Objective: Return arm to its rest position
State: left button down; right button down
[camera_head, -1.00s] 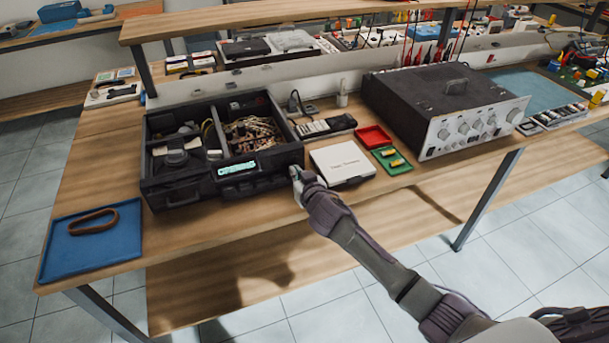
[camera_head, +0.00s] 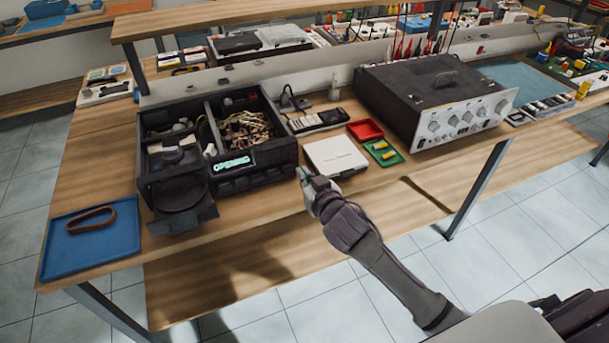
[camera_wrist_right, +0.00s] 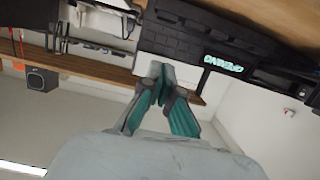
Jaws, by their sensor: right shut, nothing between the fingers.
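My right gripper (camera_head: 305,177) is at the front edge of the workbench, near the right front corner of a black case and just left of a white box. It is shut with nothing between its fingers. In the right wrist view its teal-padded fingers (camera_wrist_right: 160,72) meet at the tips. The black open-topped case (camera_head: 262,178) has compartments with parts and wires inside and a lit label reading "OPENING". A round black piece (camera_head: 180,194) sticks out at its left front. My left gripper is not in view.
The workbench (camera_head: 100,180) carries a blue tray (camera_head: 85,250) with a brown ring, a white box (camera_head: 336,155), a red tray (camera_head: 365,130), a green tray (camera_head: 384,152) with yellow pieces, and a large black-and-grey instrument (camera_head: 430,100). Tiled floor (camera_head: 500,230) is clear in front.

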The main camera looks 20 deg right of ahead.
jog(key=shift+s, duration=0.1)
dwell(0.4)
jog(key=s+f+g, duration=0.3)
jog(key=s+g, duration=0.1)
jog(key=s, duration=0.7)
jog(key=s+f+n+g, duration=0.1)
jog(key=s+f+g, duration=0.3)
jog(key=s, duration=0.6)
jog(key=s+f+g, duration=0.3)
jog(key=s, duration=0.8)
notch_tip(320, 180, down, 28)
jog(key=s+g, duration=0.2)
jog(key=s, duration=0.1)
jog(key=s+d+f+n+g, duration=0.1)
jog(key=s+d+f, duration=0.1)
jog(key=s+f, duration=1.2)
jog(key=shift+s+d+f+h, duration=0.25)
jog(key=shift+s+f+h, duration=0.1)
jog(key=shift+s, duration=0.55)
